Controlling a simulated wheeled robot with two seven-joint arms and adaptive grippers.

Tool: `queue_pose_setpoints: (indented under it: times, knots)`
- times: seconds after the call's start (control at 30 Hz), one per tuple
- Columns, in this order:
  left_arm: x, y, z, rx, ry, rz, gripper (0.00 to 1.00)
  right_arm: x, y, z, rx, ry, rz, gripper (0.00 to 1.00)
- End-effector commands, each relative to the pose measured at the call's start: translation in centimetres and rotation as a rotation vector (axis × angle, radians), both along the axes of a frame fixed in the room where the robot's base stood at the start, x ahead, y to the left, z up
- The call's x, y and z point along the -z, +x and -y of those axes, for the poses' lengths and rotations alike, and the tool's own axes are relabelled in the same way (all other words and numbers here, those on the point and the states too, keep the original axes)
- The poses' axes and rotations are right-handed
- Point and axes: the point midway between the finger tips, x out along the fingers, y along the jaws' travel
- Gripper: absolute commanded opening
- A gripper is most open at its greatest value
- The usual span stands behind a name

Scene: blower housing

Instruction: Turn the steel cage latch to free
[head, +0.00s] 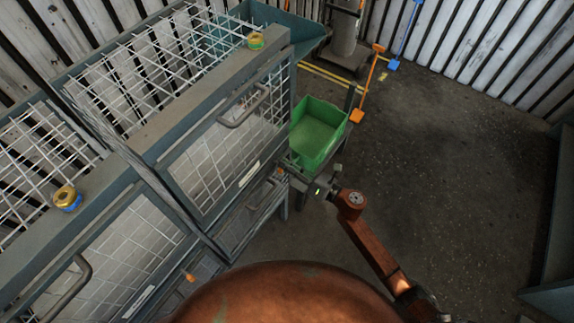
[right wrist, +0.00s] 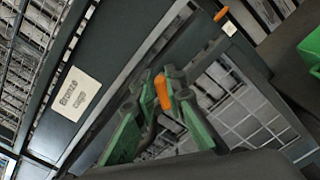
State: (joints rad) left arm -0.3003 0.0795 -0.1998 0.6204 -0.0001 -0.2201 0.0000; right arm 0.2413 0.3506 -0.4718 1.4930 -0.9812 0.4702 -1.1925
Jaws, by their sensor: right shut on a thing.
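An orange latch handle (right wrist: 163,92) sits between the fingertips of my right gripper (right wrist: 172,84) in the right wrist view. The fingers are closed around it, at the frame below a mesh cage door. The white label (right wrist: 78,93) beside it seems to read "Bronze cage", though it is tilted and small. In the head view my right gripper (head: 287,164) is at the lower right corner of the right-hand cage (head: 225,150). Another orange latch (head: 190,277) shows below the left-hand cage (head: 125,255). My left gripper is out of view.
A green bin (head: 318,133) stands just behind my right gripper, close to the arm. A grey door handle (head: 245,108) sticks out of the right-hand cage. Open floor (head: 455,150) lies to the right.

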Motion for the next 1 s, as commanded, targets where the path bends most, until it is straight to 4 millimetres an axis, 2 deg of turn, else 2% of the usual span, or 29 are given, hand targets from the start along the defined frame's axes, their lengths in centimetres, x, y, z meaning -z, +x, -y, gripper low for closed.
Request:
queue_pose_setpoints:
  times: [0.6, 1.0]
  knots:
    - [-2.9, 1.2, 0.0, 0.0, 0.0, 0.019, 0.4, 0.3, 0.3, 0.3, 0.001, 0.34, -0.472, 0.0]
    - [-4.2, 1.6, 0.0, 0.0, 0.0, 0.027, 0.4, 0.8, 0.4, 0.4, 0.002, 0.507, -0.7, 0.0]
